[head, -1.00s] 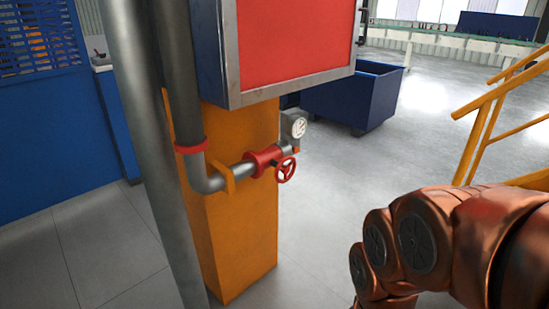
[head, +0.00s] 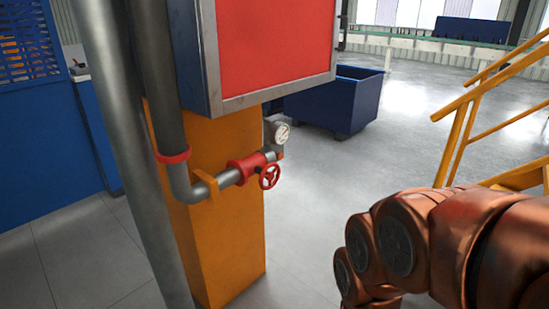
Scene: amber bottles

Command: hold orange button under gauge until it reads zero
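A round white-faced gauge (head: 283,133) sits at the end of a grey pipe on the orange pillar, in the middle of the head view. Its reading is too small to make out. Just under it is a small orange spot, the button (head: 281,155), partly beside the red valve body. A red handwheel (head: 269,177) is just below and left of the button. My copper-coloured arm fills the lower right, apart from the gauge and pipe. My gripper is not visible.
The orange pillar (head: 238,240) carries a red panel (head: 270,45) in a metal frame above the gauge. A grey pole stands at left. A blue bin (head: 335,105) is behind the gauge. Yellow railings (head: 462,110) stand at right. Floor between pillar and arm is clear.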

